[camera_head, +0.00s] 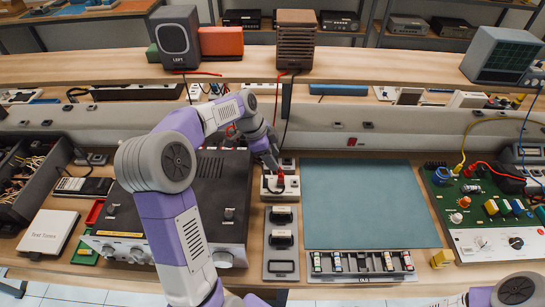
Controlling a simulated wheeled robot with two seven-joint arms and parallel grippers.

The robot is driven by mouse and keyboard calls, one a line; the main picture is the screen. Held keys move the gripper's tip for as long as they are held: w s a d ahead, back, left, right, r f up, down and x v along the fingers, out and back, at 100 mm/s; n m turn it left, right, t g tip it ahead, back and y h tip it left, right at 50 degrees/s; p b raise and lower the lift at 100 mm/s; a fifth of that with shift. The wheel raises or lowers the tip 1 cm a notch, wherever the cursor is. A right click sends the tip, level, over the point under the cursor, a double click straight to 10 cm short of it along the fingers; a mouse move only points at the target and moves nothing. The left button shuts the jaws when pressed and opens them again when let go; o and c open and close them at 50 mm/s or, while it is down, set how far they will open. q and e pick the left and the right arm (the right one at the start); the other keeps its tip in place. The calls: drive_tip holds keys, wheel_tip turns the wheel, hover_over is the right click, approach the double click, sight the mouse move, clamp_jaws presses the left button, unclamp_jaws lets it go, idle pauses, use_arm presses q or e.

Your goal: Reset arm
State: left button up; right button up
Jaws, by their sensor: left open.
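My left arm (172,160) comes up from the bottom, bends over the dark hi-fi amplifier and reaches to the right. My left gripper (275,168) points down at the middle of the bench, right of the amplifier (222,180). Its fingers are small and partly dark. Just below them a red plug (280,181) stands in a small white terminal box (269,190). I cannot tell whether the fingers touch the plug. A part of my right arm (515,290) shows at the bottom right corner; its gripper is not in view.
A bare blue-green mat (365,205) lies right of the terminal box. A green circuit board (480,200) with wires is at the right. A speaker marked LEFT (176,38) and a brown slatted speaker (296,40) stand on the shelf. A parts tray (361,263) lies in front.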

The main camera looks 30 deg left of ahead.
drive_tip(key=shift+r+p, duration=1.05)
drive_tip(key=shift+r, duration=0.1)
